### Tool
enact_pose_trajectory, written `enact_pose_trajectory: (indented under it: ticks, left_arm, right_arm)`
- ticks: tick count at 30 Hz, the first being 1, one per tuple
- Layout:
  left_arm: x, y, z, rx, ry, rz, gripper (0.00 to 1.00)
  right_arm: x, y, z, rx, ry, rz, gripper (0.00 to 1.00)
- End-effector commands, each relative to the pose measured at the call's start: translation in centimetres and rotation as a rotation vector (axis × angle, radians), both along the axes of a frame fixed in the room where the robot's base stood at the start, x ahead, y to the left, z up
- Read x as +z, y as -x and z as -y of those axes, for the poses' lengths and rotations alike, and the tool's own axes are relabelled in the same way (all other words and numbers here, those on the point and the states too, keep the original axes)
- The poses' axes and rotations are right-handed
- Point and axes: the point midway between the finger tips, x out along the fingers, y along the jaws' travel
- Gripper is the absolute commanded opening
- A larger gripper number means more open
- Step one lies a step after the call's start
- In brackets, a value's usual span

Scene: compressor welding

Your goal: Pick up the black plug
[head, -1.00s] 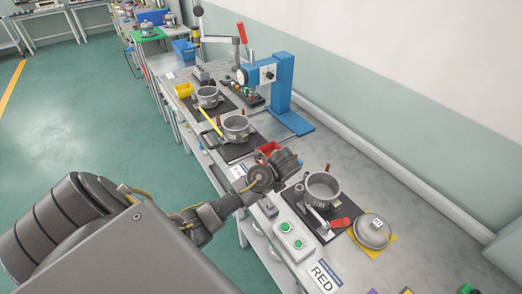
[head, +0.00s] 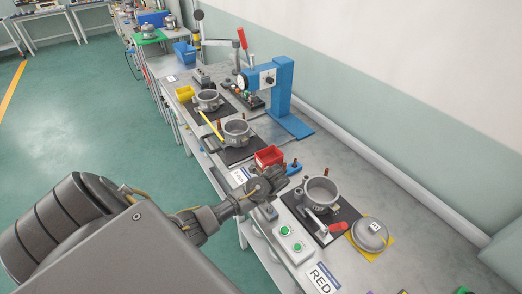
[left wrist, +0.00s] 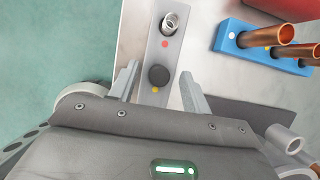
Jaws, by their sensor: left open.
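The black plug (left wrist: 158,75) is a round black disc on a narrow grey fixture (left wrist: 150,42) in the left wrist view, between a red dot and a yellow dot. My left gripper (left wrist: 160,85) is open and empty. Its two fingers show on either side of the plug, apart from it; how high they are above it I cannot tell. In the head view my left gripper (head: 272,180) is over the front part of the bench, and the plug cannot be made out there. My right gripper is not in view.
A metal fitting (left wrist: 171,23) stands on the same fixture. A blue holder (left wrist: 250,38) with copper tubes is to the right, by a red bin (head: 270,156). A grey pot (head: 321,190) on a black mat and a green-button box (head: 291,243) are nearby.

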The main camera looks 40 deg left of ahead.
Motion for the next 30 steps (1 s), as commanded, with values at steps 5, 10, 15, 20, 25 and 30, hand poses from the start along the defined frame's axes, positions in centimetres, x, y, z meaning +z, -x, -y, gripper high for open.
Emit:
enact_pose_trajectory:
  ticks: [5,10,15,20,25,30]
  left_arm:
    - [0.0,0.0,0.0,0.000,0.000,0.001,0.35]
    - [0.0,0.0,0.0,0.000,0.000,0.001,0.13]
    - [0.1,0.0,0.0,0.000,0.000,0.001,0.00]
    - [0.1,0.0,0.1,0.000,0.000,0.001,0.00]
    - [0.8,-0.3,0.3,-0.005,0.002,0.003,0.00]
    - [2.6,-0.9,1.2,-0.020,0.002,0.004,0.00]
  right_arm:
    - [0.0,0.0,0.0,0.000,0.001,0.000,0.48]
    - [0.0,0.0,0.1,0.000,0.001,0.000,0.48]
    - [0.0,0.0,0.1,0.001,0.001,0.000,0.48]
    - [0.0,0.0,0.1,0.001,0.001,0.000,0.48]
    - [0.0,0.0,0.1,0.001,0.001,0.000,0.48]
    - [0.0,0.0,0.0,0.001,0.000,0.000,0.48]
